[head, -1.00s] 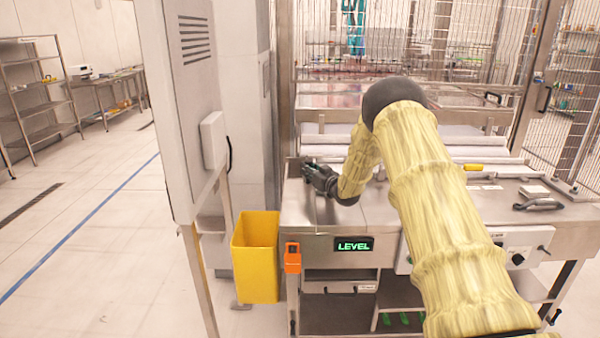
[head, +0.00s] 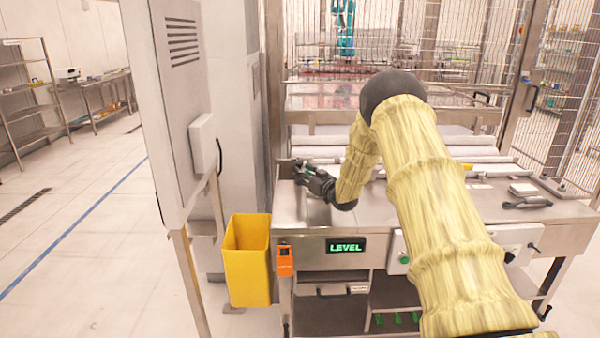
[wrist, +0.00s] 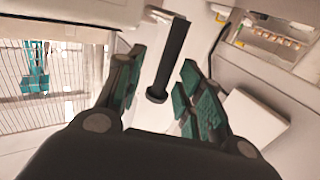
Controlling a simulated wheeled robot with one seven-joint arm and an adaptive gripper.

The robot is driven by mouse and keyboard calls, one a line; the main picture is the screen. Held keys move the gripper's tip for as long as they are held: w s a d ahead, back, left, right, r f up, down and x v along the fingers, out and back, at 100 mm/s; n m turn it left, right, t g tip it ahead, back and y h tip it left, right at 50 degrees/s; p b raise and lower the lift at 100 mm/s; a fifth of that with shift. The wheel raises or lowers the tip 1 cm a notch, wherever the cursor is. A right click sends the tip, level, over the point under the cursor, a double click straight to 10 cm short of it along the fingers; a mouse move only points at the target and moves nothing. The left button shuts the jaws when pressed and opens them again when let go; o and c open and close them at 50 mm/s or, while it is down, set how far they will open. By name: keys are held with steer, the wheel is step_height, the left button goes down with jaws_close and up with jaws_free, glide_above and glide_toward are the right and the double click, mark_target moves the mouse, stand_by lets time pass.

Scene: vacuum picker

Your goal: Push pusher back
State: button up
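The likely pusher is a dark rod with a round flat end (wrist: 172,60); in the wrist view it stands between my two fingers. My gripper (wrist: 161,62) is open, with green-padded fingers on either side of the rod. Whether a finger touches the rod cannot be told. In the head view my gripper (head: 303,172) is above the left end of the steel table (head: 378,212); the rod is too small to make out clearly there.
A tall grey cabinet (head: 185,110) stands left of the table. A yellow bin (head: 248,265) and an orange device (head: 285,262) are at the table's front left. A green LEVEL display (head: 346,246) is on the front. Mesh fencing (head: 400,50) stands behind.

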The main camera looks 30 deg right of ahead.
steer(key=s, duration=0.9)
steer(key=shift+d+r, duration=0.1)
steer(key=shift+d, duration=0.2)
